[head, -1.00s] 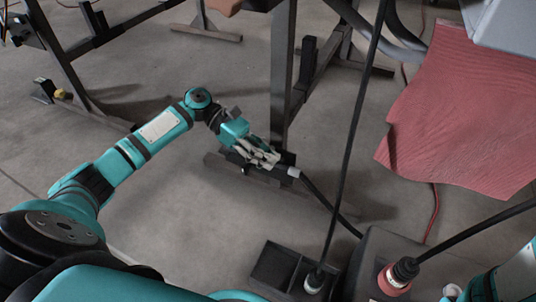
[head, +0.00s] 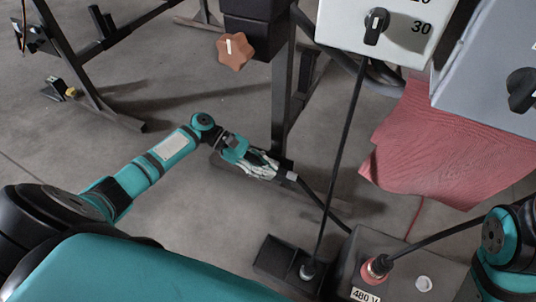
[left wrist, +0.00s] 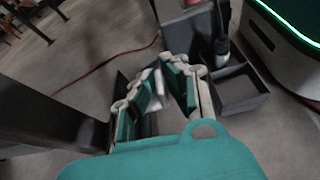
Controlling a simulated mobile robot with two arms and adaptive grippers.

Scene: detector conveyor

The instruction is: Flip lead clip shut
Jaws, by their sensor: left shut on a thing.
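My left gripper (head: 263,165), with pale padded fingers, is low beside the foot of a dark upright post, at a black socket block (head: 283,167). A black lead with a grey end (head: 291,177) runs from the block down to the right. In the left wrist view the gripper (left wrist: 163,92) has its fingers closed in around a small part, with a pale piece (left wrist: 158,84) showing between them. This part appears to be the lead clip; the fingers mostly hide it, so I cannot tell its angle. My right gripper is out of view.
A black open tray (head: 272,258) stands on the floor, with a plug and cable at its right. A grey box with a red plug (head: 376,268) and a "480 V" label is at lower right. A red mat (head: 430,150) hangs at right.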

